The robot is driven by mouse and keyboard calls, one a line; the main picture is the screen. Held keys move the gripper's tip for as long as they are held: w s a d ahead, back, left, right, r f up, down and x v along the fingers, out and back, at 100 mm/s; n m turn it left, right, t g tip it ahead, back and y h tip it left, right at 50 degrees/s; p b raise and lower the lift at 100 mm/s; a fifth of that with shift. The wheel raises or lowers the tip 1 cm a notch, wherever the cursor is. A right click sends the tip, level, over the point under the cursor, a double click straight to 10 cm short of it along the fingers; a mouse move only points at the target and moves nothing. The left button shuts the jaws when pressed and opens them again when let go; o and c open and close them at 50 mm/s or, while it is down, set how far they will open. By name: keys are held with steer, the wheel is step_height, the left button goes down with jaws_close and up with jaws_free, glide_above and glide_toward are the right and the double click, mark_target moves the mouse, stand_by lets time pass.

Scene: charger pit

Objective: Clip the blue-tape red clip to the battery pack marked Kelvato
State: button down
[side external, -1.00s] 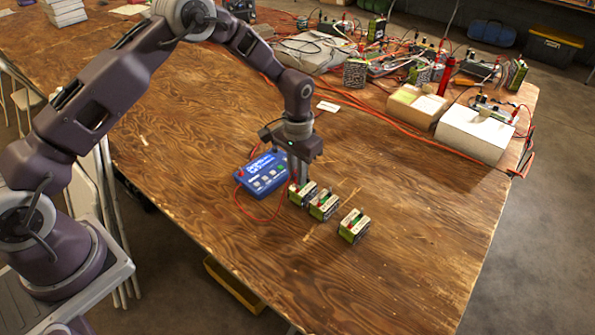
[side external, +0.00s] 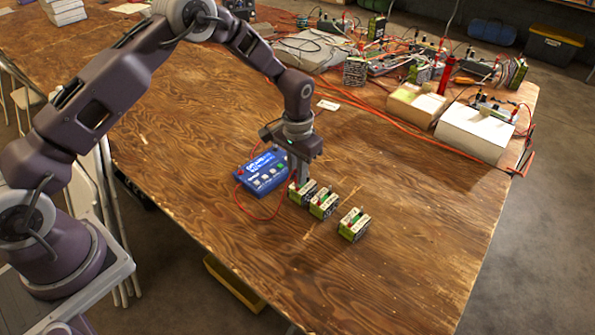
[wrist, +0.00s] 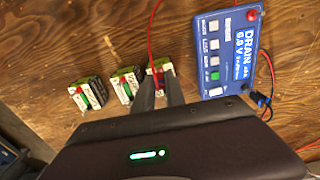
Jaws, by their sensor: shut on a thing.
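Three green-and-white battery packs stand in a row: one under my gripper (side external: 303,194), a middle pack (side external: 324,206) and a separate pack (side external: 354,225). Their markings are too small to read, so I cannot tell which is Kelvato. My gripper (wrist: 160,88) points down at the pack nearest the blue drain box (side external: 263,172). It is shut on a small red clip (wrist: 158,70) with a bit of blue, mostly hidden by the fingers, at the top of that pack. I cannot tell whether the clip grips the pack.
A red wire (wrist: 151,38) loops on the table from the drain box toward the clip. The drain box lies close beside the gripper. Boxes, cables and electronics crowd the table's far side around a white box (side external: 475,133). The wood right of the packs is clear.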

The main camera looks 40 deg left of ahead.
stand_by(0.4)
steer(key=c, duration=1.3)
jaws_free()
steer(key=shift+o, duration=1)
steer(key=shift+r, duration=3.7)
